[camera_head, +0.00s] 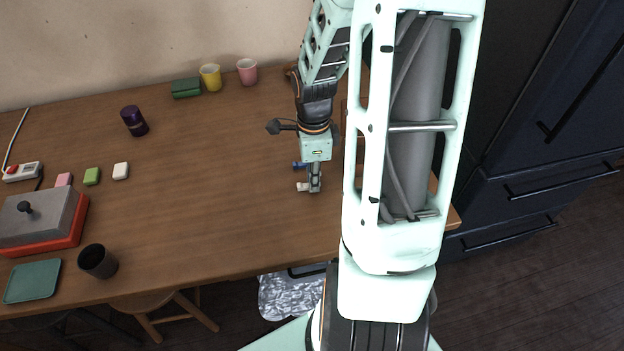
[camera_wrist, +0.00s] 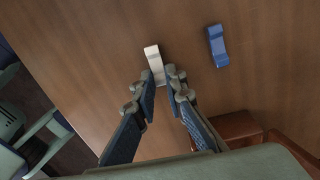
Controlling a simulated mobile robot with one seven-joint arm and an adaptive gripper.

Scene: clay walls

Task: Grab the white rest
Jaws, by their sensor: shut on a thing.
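The white rest (camera_wrist: 154,61) is a small pale block on the wooden table. In the wrist view its near end lies between the fingertips of my gripper (camera_wrist: 160,84), and its far end sticks out beyond them. In the head view my gripper (camera_head: 314,188) is low over the right part of the table, with the white rest (camera_head: 302,187) at its fingertips. The fingers are shut on the rest. A blue rest (camera_wrist: 217,46) of similar shape lies apart to the right in the wrist view; it is partly hidden behind my gripper in the head view (camera_head: 298,165).
A dark purple jar (camera_head: 134,121), a green box (camera_head: 186,88), a yellow cup (camera_head: 210,77) and a pink cup (camera_head: 247,71) stand farther back. The table's middle is clear.

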